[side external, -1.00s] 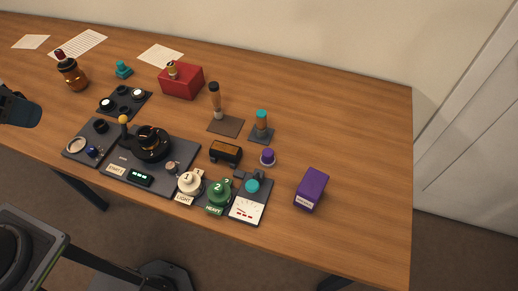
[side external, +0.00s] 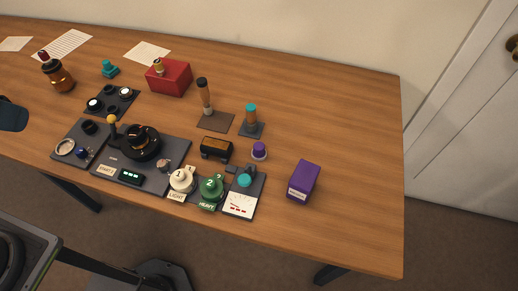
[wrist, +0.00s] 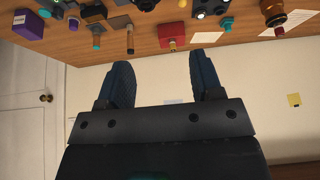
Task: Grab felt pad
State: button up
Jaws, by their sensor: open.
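No item in view is labelled as the felt pad, and I cannot tell for certain which it is. A flat brown square (side external: 215,121) lies under an upright wooden-handled tool (side external: 204,93). A small dark block with a brown top (side external: 216,149) sits in front of it, left of a purple-topped knob (side external: 259,151). My gripper (wrist: 163,64) is open and empty in the wrist view, its two dark fingers apart and the table items beyond them.
A dark control panel (side external: 171,177), a white knob (side external: 181,179), a green knob (side external: 211,189) and a white-faced meter (side external: 240,205) line the front. A red box (side external: 169,80) stands behind. A purple box (side external: 304,181) stands at right. The table's right end (side external: 355,145) is clear.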

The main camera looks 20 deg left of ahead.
jog(key=n+g+h, duration=0.4)
jog(key=n+g, duration=0.2)
jog(key=n, duration=1.2)
send_over(259, 146)
jog(key=a, duration=0.3)
jog(key=f, duration=2.2)
jog(key=shift+s+d+f, duration=0.2)
jog(key=shift+f, duration=0.15)
jog(key=shift+w+d+x, duration=0.15)
jog(key=shift+x, duration=1.4)
jog(key=shift+w+d+x, duration=0.1)
jog(key=shift+w+x, duration=0.05)
jog(key=shift+x, duration=1.35)
